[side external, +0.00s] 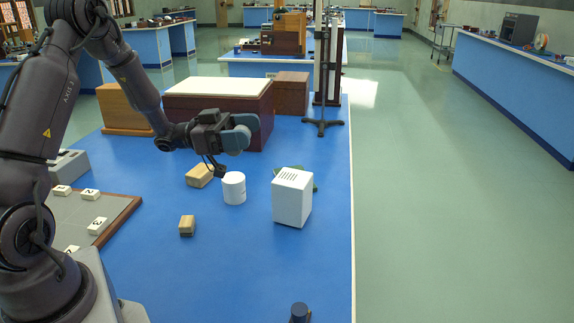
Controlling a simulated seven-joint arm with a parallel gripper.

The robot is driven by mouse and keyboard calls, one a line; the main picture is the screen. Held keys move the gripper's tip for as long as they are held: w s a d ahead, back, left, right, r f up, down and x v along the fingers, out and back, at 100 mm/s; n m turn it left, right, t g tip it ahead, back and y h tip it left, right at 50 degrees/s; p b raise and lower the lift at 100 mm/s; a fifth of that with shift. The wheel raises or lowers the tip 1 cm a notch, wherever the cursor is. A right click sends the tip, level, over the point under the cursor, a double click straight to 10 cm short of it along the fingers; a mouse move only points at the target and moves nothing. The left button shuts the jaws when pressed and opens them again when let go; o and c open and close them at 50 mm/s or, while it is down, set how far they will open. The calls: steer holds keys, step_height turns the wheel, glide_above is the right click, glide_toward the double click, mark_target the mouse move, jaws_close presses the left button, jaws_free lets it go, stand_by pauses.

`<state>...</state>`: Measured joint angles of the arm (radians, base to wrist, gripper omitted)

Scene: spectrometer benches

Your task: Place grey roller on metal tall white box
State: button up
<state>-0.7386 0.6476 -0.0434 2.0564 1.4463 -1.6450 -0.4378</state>
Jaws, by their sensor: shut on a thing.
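My gripper (243,133) is shut on a rounded grey thing that looks like the grey roller (236,141). It is held in the air above the blue bench, and the fingers hide part of it. The tall white box (290,203) stands upright on the bench, with dark slots on its top. The gripper is up and to the left of the box in the picture, apart from it. The top of the box is bare.
A white cylinder (234,190) stands left of the box. Wooden blocks (187,226) and a board with numbered tiles (118,203) lie further left. A green thing (314,183) is partly hidden behind the box. A stand (322,125) and wooden cases are behind. The bench's right edge is near the box.

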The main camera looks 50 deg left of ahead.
steer(key=w+a+f, duration=0.1)
steer(key=w+f, duration=0.2)
steer(key=w, duration=0.1)
steer(key=w+a+f, duration=0.1)
steer(key=w+f, duration=0.2)
steer(key=w, duration=0.1)
steer(key=w+a+f, duration=0.1)
steer(key=w+f, duration=0.2)
steer(key=w, duration=0.1)
steer(key=shift+w+a, duration=0.3)
steer(key=shift+a, duration=0.1)
steer(key=shift+w+f, duration=0.15)
steer(key=shift+f, duration=0.15)
steer(key=shift+w+a+f, duration=0.1)
steer(key=shift+w+f, duration=0.05)
steer(key=shift+f, duration=1.5)
